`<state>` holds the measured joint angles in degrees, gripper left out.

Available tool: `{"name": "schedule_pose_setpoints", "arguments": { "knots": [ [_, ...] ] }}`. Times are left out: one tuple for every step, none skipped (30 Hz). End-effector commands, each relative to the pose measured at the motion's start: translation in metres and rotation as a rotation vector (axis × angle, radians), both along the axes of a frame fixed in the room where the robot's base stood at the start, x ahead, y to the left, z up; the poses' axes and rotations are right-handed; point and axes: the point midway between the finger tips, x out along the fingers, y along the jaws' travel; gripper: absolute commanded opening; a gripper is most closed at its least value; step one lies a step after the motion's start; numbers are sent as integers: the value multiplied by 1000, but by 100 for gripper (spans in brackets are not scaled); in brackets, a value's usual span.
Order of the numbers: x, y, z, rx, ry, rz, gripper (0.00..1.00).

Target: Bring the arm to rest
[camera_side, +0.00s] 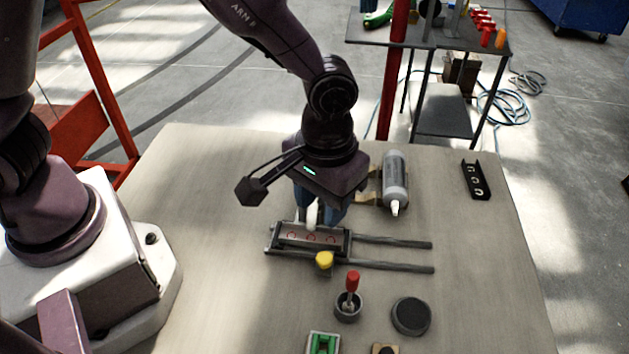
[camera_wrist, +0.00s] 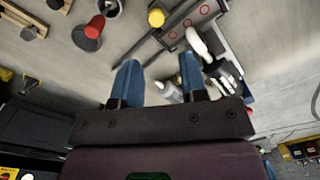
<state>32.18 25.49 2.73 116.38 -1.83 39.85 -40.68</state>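My gripper (camera_side: 318,212) points down over the back of the metal fixture (camera_side: 270,250) on the table. Its two blue fingers stand apart in the wrist view (camera_wrist: 159,62), with nothing clamped between their tips. The fixture holds a plate with red circles (camera_side: 310,238) and has a yellow knob (camera_side: 324,260) at its front. A white-tipped part (camera_wrist: 198,42) with a dark body lies beside the right finger in the wrist view. In the side view a white piece shows by the fingers; whether it touches them I cannot tell.
Two rails (camera_side: 395,243) extend right from the fixture. A sealant tube (camera_side: 395,178) lies behind it, and a black bracket (camera_side: 475,180) at the back right. A red-handled tool (camera_side: 352,282), a dark puck (camera_side: 411,316) and a green block (camera_side: 323,343) are in front. The table's left side is clear.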

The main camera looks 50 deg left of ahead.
Motion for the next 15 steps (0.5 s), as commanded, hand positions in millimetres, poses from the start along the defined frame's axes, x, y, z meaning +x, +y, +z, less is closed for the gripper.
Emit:
{"name": "schedule_pose_setpoints", "arguments": {
  "knots": [
    [-10,5,-2,14,30,-64,40],
    [-15,9,3,12,35,-109,40],
    [-19,16,13,7,35,-159,40],
    [-21,21,20,3,30,-188,40],
    [-24,26,27,-2,25,-212,40],
    [-27,33,37,-9,16,-240,40],
    [-29,38,44,-14,8,-260,40],
    [-31,44,52,-19,-3,-277,40],
    [-35,52,62,-24,-18,-300,40],
    [-37,59,70,-29,-31,-315,40],
    [-40,65,77,-33,-46,-329,40],
    [-45,75,88,-38,-69,-345,40],
    [-49,82,96,-40,-88,-356,40],
    [-53,89,104,-42,-108,-366,40],
    [-59,99,114,-42,-138,-375,40]
  ]
}}
